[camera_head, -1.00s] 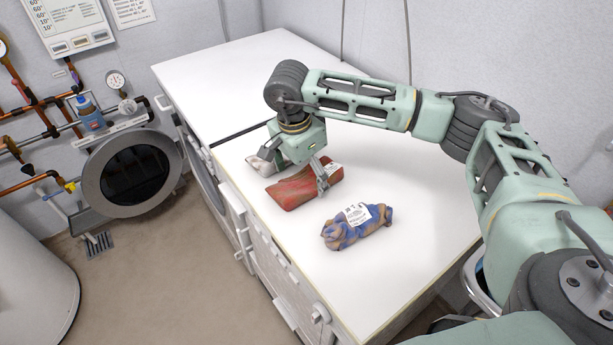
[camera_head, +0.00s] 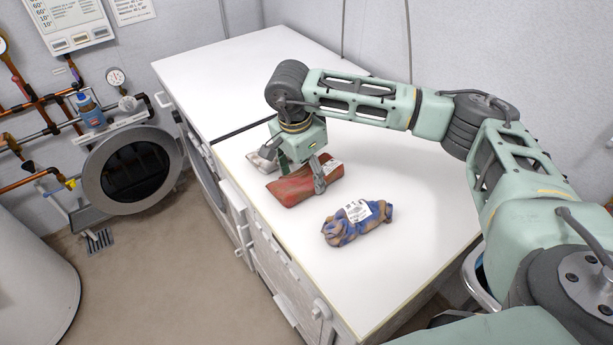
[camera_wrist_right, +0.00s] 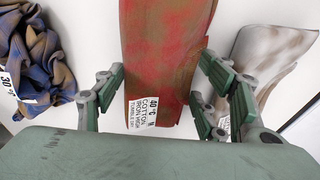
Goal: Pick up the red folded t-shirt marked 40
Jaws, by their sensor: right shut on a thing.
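The red folded t-shirt (camera_head: 292,190) lies on the white counter. In the right wrist view the red cloth (camera_wrist_right: 165,45) runs between the fingers, and its white label (camera_wrist_right: 143,112) reads 40 °C, cotton. My right gripper (camera_head: 299,173) points down over the t-shirt, its fingers on either side of it, and is shut on it; the fingers also show in the wrist view (camera_wrist_right: 160,88). The t-shirt appears to rest on the counter still. The gripper hides part of it in the head view. My left gripper is not in view.
A crumpled blue and brown garment (camera_head: 345,228) with a white label lies nearer, also in the wrist view (camera_wrist_right: 35,58). A whitish garment (camera_head: 262,160) lies close on the other side (camera_wrist_right: 268,58). The white counter (camera_head: 400,175) is clear to the right.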

